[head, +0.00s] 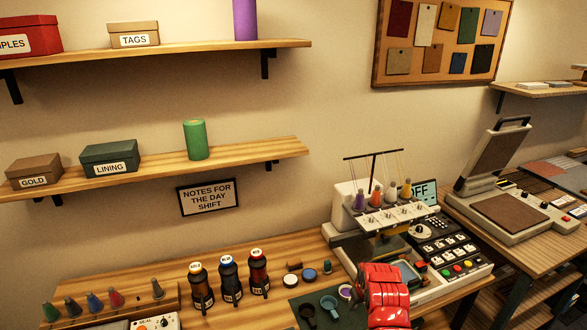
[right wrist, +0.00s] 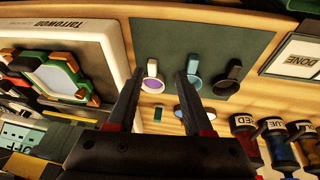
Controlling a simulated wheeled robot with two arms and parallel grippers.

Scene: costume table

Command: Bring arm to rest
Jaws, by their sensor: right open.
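My right arm (head: 388,295), red, comes in at the bottom of the head view, in front of the embroidery machine (head: 350,215). Its fingertips are hard to make out there. Beyond the fingers lies a dark green mat (right wrist: 205,30) with three small round cups with handles: a white one with purple inside (right wrist: 152,85), a light blue one (right wrist: 194,80) and a dark one (right wrist: 229,77). None is visibly gripped. My left gripper is not in view.
Labelled bottles (head: 230,280) stand on the table left of the mat. Spools of thread (head: 90,303) stand at the front left. A heat press (head: 515,200) is at the right. Two shelves (head: 150,170) hold boxes on the wall. The table behind the bottles is clear.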

